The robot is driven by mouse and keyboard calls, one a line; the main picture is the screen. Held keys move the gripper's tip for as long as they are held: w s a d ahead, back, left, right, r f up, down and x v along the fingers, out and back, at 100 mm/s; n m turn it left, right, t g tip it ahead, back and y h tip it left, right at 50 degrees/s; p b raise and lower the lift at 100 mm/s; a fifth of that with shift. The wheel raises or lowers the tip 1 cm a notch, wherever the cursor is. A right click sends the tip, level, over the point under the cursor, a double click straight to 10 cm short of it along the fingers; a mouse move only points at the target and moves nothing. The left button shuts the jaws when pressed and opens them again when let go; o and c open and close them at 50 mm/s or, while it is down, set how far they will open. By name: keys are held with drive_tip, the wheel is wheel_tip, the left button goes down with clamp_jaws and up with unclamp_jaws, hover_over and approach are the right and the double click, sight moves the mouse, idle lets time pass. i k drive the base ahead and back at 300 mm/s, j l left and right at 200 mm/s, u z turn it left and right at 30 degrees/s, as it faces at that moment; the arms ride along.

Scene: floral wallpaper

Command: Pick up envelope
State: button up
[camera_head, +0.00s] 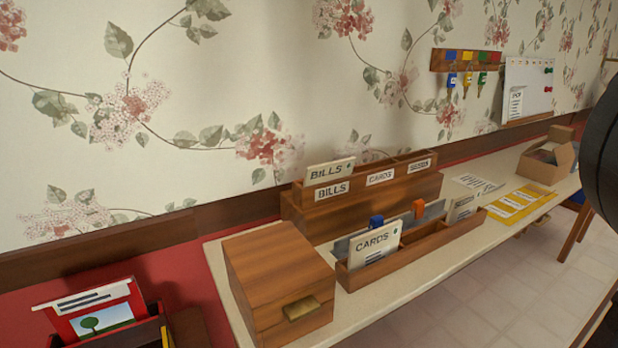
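A white envelope marked CARDS (375,244) stands tilted in the front wooden tray (414,261) on the shelf. Another envelope marked BILLS (325,173) stands in the left slot of the stepped wooden sorter (402,195) behind, above its BILLS label. A third pale envelope-like piece (461,208) stands in the right part of the tray, its writing too small to read. My gripper is not in view. A dark rounded shape at the right edge may be part of my arm; I cannot tell.
A wooden box (268,275) with a brass plate sits at the shelf's left end. Yellow and white papers (520,203) and an open cardboard box (546,163) lie right. A key rack (467,60) and whiteboard (530,85) hang above. Tiled floor lies in front.

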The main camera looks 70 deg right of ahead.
sight(462, 206)
drive_tip(key=z, duration=2.3)
